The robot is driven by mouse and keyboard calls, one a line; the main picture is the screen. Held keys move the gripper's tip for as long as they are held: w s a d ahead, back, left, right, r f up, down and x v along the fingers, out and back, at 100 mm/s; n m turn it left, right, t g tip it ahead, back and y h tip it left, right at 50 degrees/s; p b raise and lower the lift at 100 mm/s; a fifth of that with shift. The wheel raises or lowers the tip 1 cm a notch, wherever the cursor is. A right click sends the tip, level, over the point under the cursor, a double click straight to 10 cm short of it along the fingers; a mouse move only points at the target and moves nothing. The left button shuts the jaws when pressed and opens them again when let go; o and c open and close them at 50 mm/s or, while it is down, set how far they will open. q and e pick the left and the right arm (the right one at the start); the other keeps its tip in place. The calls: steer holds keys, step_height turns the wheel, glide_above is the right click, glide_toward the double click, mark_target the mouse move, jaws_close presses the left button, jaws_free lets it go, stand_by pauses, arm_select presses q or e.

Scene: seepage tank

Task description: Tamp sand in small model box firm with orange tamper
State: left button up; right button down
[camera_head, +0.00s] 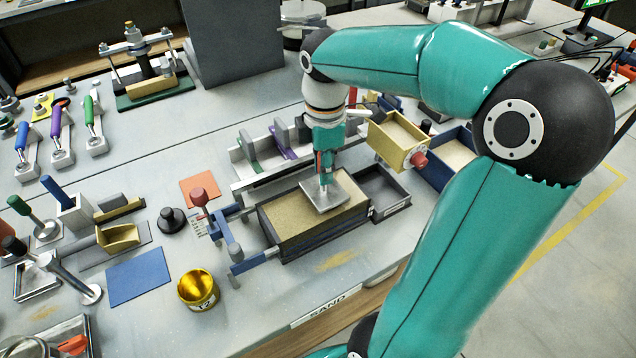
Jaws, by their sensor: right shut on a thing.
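The small model box (325,245) stands on the bench, filled with tan sand (290,222). My right gripper (325,172) comes down over the box, shut on the tamper. The tamper's square grey metal plate (326,198) lies over the right part of the sand. I cannot tell whether the plate touches the sand or is just above it. My gripper hides most of the tamper's handle; only a little reddish-orange shows between the fingers. My left gripper is not in view.
A dark grey tray (392,211) adjoins the box on the right. Behind are a yellow sand bin (391,150) and a blue bin (438,176). A blue clamp fixture (236,235) is at the box's left. A yellow cup (198,289) and blue mat (138,276) lie farther left.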

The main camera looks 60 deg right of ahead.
steer(key=d+r+p, duration=0.1)
steer(key=p, duration=0.1)
steer(key=s+d+r+p, duration=0.1)
steer(key=shift+s+d+r+p, duration=0.3)
steer(key=shift+p, duration=0.05)
arm_select(q)
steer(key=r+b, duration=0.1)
steer(key=b, duration=0.1)
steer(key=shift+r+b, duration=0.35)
arm_select(e)
steer(key=f, duration=0.4)
steer(key=shift+s+d, duration=0.25)
steer(key=shift+d, duration=0.1)
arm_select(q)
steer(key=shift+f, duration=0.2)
arm_select(e)
steer(key=shift+f, duration=0.25)
stand_by(0.7)
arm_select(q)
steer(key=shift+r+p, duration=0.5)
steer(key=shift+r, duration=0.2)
arm_select(e)
steer(key=shift+r, duration=0.85)
